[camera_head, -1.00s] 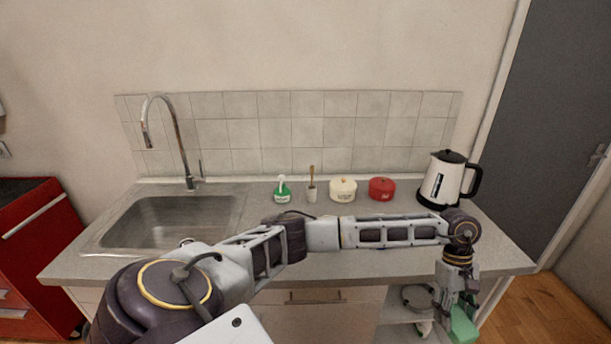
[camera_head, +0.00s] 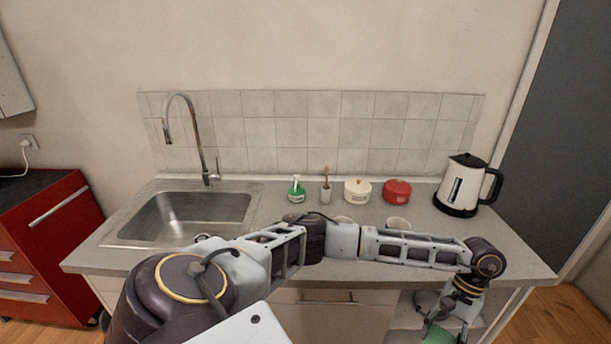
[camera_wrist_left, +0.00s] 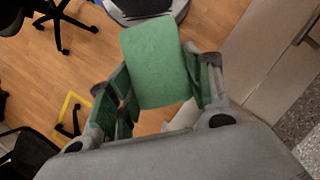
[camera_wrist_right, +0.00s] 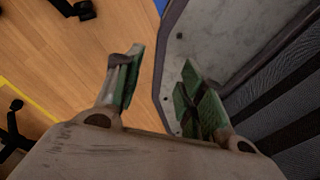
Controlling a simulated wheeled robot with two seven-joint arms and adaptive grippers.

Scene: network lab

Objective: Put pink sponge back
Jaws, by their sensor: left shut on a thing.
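My left gripper (camera_head: 452,312) hangs at the lower right in the head view, beyond the counter's front edge. It is shut on a green, flat, rectangular sponge-like block (camera_wrist_left: 158,62), which fills the space between its fingers in the left wrist view. The block also shows at the lower edge of the head view (camera_head: 437,334). I see no pink sponge in any view. My right gripper (camera_wrist_right: 160,85) shows only in the right wrist view, with its green-padded fingers apart and nothing between them.
The counter (camera_head: 520,268) holds a sink (camera_head: 190,215), soap bottle (camera_head: 296,190), brush cup (camera_head: 325,194), cream pot (camera_head: 357,191), red pot (camera_head: 397,191) and kettle (camera_head: 465,185). A white cup (camera_head: 397,224) is partly behind my left arm. A red cabinet (camera_head: 50,240) stands left.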

